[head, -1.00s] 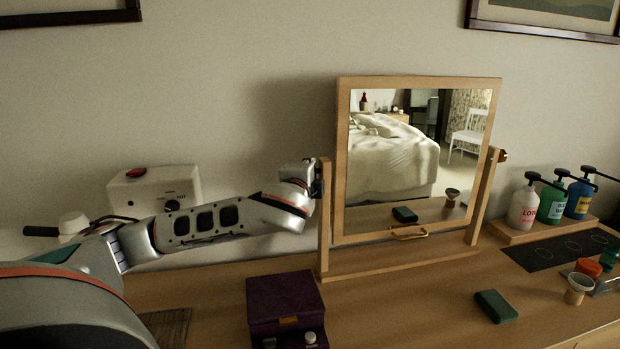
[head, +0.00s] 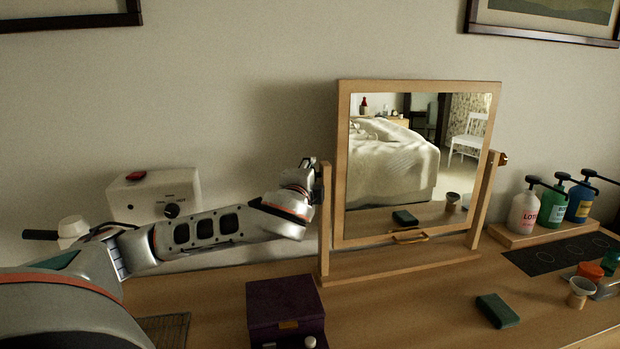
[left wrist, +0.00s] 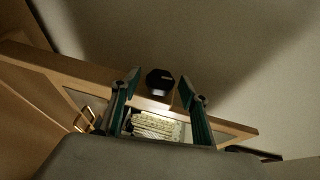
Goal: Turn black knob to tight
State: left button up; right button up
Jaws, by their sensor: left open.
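A black knob (left wrist: 160,82) shows in the left wrist view against the wooden mirror frame (left wrist: 75,68), with a small pale mark on its face. My left gripper (left wrist: 160,88) is open, with one green-edged finger on each side of the knob. Small gaps show between fingers and knob; I cannot tell whether either touches. In the head view my left wrist reaches the left post (head: 325,220) of the tilting mirror (head: 395,160). The knob and fingertips are mostly hidden there by the wrist. My right gripper is not in view.
A white box (head: 150,190) with a dark dial stands behind my left arm. A purple box (head: 285,310) lies in front of the mirror. Pump bottles (head: 550,205) stand at right. A green block (head: 497,310) and a small cup (head: 580,292) lie on the table.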

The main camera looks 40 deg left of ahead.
pick_arm(q)
jog(key=f+v, duration=0.1)
jog(key=v, duration=0.6)
jog(key=shift+s+r, duration=0.15)
jog(key=shift+r, duration=0.35)
jog(key=shift+d, duration=0.15)
